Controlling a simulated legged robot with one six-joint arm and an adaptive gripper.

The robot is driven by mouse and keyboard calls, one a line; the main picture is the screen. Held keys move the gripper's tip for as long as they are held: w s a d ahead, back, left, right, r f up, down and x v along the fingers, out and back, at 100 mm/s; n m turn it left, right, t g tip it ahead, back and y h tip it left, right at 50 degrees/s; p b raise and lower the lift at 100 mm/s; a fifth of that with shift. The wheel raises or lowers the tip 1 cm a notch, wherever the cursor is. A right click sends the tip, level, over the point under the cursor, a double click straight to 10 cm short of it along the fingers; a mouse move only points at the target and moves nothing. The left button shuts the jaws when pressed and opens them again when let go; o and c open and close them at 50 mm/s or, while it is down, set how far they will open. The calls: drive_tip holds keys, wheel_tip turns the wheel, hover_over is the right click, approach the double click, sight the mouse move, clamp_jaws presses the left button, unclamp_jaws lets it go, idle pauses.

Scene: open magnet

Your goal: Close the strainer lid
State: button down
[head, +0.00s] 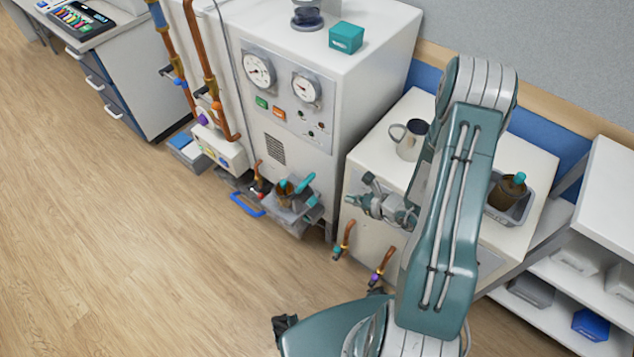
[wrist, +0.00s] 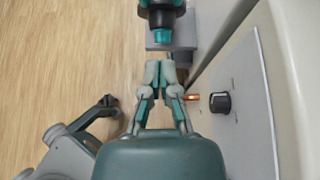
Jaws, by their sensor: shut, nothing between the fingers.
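My gripper (wrist: 154,72) is shut and empty in the wrist view, its grey fingertips together. Just beyond the tips is a dark piece with a bright teal end (wrist: 162,36), in front of a grey block. It may be part of the strainer, but I cannot tell, nor whether the tips touch it. In the head view a grey metal fitting (head: 380,205) with several stubs shows at the front of the low white cabinet (head: 360,225). I cannot make out the strainer lid for certain. My arm hides much of this area, and the fingertips are not clear there.
A black knob (wrist: 220,102) and a copper stub (wrist: 192,97) are close on the right in the wrist view. A metal mug (head: 408,140) and a grey tray (head: 512,212) stand on the low cabinet. The wooden floor (head: 130,220) at left is open.

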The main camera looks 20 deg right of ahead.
drive_tip(key=x, duration=0.4)
drive_tip(key=r+x, duration=0.1)
drive_tip(key=x, duration=0.3)
drive_tip(key=w+r+x, duration=0.1)
drive_tip(key=x, duration=0.4)
drive_tip(key=shift+w+a, duration=0.1)
drive_tip(key=shift+a, duration=0.15)
